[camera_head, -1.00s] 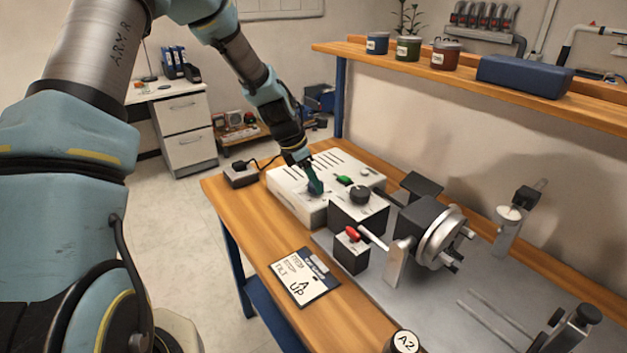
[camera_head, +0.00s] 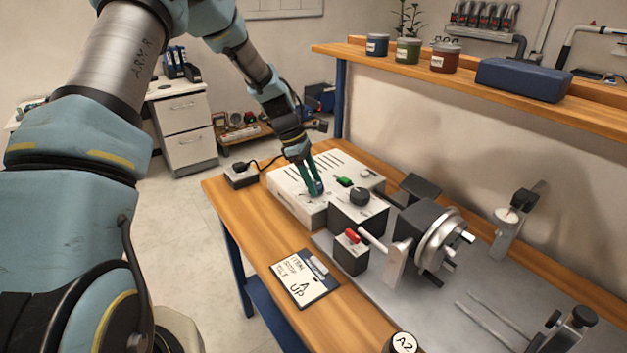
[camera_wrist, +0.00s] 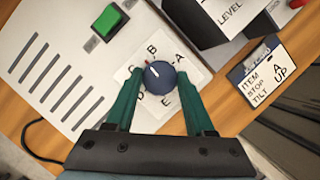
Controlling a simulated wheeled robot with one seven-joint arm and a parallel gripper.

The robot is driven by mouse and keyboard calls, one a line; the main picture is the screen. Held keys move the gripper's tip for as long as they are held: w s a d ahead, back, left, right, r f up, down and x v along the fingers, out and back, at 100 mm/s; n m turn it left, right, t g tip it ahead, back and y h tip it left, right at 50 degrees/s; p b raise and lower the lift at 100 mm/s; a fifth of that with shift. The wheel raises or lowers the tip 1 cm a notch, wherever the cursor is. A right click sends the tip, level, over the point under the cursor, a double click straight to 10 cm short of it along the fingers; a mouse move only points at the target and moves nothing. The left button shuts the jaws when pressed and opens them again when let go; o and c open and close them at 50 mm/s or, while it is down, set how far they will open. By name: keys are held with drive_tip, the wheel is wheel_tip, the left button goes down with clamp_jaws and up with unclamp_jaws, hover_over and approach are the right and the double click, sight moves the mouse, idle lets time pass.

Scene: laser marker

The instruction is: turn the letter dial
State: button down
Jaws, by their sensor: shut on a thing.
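The letter dial (camera_wrist: 160,77) is a dark blue round knob on a white plate, ringed by letters, on the pale control box (camera_head: 293,205). In the wrist view its white pointer mark faces up-left, roughly between B and C. My gripper (camera_wrist: 160,82) has its two green fingers on opposite sides of the dial and is shut on it. In the head view my gripper (camera_head: 317,190) reaches down to the box's top, and its fingers largely hide the dial. A card (camera_head: 305,278) on the bench shows the words item, stop and tilt, with A and UP.
A green button (camera_head: 344,182) and a black knob (camera_head: 359,196) sit close right of my gripper. A red switch (camera_head: 353,236) on a black box and a rotary chuck (camera_head: 440,243) stand nearer. A shelf (camera_head: 480,78) overhangs the back right.

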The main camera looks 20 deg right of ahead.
drive_tip(key=m, duration=0.2)
drive_tip(key=m+g+y, duration=0.1)
drive_tip(key=m, duration=0.1)
drive_tip(key=shift+w+d+m+y, duration=0.1)
drive_tip(key=shift+d+m+y, duration=0.05)
drive_tip(key=shift+m+y, duration=0.2)
drive_tip(key=m, duration=0.2)
drive_tip(key=m+y, duration=0.1)
drive_tip(key=m, duration=0.1)
drive_tip(key=shift+d+m+g+y, duration=0.1)
drive_tip(key=shift+m+g+y, duration=0.15)
drive_tip(key=shift+g, duration=0.05)
drive_tip(key=m, duration=0.2)
drive_tip(key=m+y+b, duration=0.1)
drive_tip(key=m, duration=0.1)
drive_tip(key=shift+d+m+y, duration=0.15)
drive_tip(key=shift+m+y, duration=0.15)
drive_tip(key=shift+m+t+y, duration=0.4)
drive_tip(key=shift+m+y, duration=0.2)
drive_tip(key=shift+m, duration=1)
drive_tip(key=shift+c, duration=1.3)
unclamp_jaws()
